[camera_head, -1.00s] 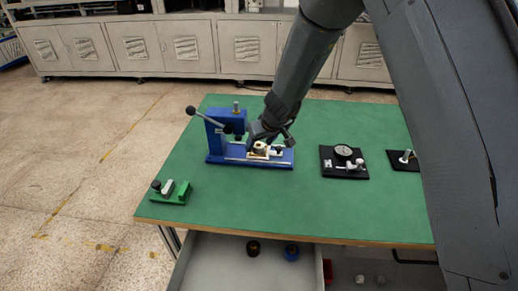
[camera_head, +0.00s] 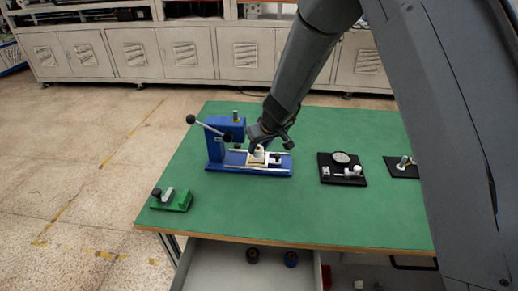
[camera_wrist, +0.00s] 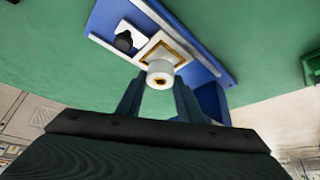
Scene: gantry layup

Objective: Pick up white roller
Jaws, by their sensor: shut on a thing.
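The white roller (camera_wrist: 160,73) is a short white cylinder with a brass-coloured centre. It shows between my gripper's fingers in the wrist view and below my gripper in the head view (camera_head: 259,151). My gripper (camera_wrist: 158,92) is shut on the roller. The roller is over a white, gold-edged square seat (camera_wrist: 178,50) on the blue press fixture (camera_head: 215,150). In the head view its lower end is close to the seat (camera_head: 255,161); I cannot tell whether they touch.
The press's black-knobbed lever (camera_head: 205,126) sticks out left of my gripper. A green fixture (camera_head: 172,201) stands at the front left, and a black plate with a dial (camera_head: 343,168) to the right. An open drawer (camera_head: 225,262) lies below. The table's front middle is clear.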

